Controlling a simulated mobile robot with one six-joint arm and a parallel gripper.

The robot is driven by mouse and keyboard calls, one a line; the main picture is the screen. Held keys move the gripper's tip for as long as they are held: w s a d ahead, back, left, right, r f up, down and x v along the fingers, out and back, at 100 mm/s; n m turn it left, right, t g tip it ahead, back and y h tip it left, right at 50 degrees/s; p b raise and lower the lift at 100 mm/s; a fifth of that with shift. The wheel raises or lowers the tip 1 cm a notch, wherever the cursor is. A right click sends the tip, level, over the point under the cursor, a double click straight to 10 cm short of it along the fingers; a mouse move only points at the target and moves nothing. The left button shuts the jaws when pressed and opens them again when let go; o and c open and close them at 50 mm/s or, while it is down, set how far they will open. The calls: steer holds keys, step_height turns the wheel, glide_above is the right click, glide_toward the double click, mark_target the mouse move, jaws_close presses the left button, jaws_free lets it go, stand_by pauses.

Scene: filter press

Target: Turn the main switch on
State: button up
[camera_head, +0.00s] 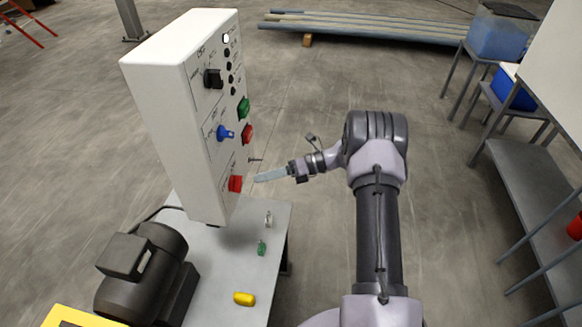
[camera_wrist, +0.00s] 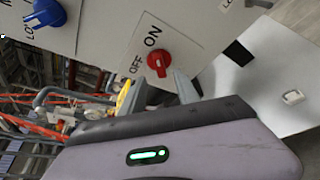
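The main switch is a red rotary knob (camera_wrist: 158,60) on a white plate marked ON and OFF, low on the panel. It also shows in the head view (camera_head: 235,183). I cannot tell clearly which mark it points at. My gripper (camera_head: 258,178) is just to the right of the knob in the head view, fingers pointing at the panel. In the wrist view the two fingertips (camera_wrist: 155,84) are apart, with a gap between them below the knob. Nothing is held, and I see no clear contact with the knob.
The white control box (camera_head: 165,115) also carries a blue knob (camera_head: 222,132), a black knob (camera_head: 213,78), a green button (camera_head: 243,108) and a red button (camera_head: 247,133). Below is a table (camera_head: 215,290) with a dark motor (camera_head: 145,270) and small parts.

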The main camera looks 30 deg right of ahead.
steer(key=v, duration=1.1)
steer(key=shift+p, duration=0.4)
steer(key=s+a+r+n+g+h+b, duration=0.25)
steer(key=s+a+r+n+h, duration=0.2)
steer(key=a+r+n, duration=0.3)
steer(key=s+a+r+n+g+h+b, duration=0.1)
steer(key=s+a+r+n+h+b, duration=0.2)
steer(key=s+a+r+n, duration=0.5)
steer(key=s+a+f+n+t+h+b, duration=0.2)
steer(key=s+n, duration=0.4)
steer(key=s, duration=0.1)
steer(key=s+a+f+n+t+h+b, duration=0.2)
steer(key=s+a+n, duration=0.1)
steer(key=s+n, duration=0.3)
steer(key=shift+s+h, duration=0.35)
steer(key=shift+s, duration=0.8)
steer(key=shift+a+t, duration=0.1)
steer(key=shift+t, duration=0.15)
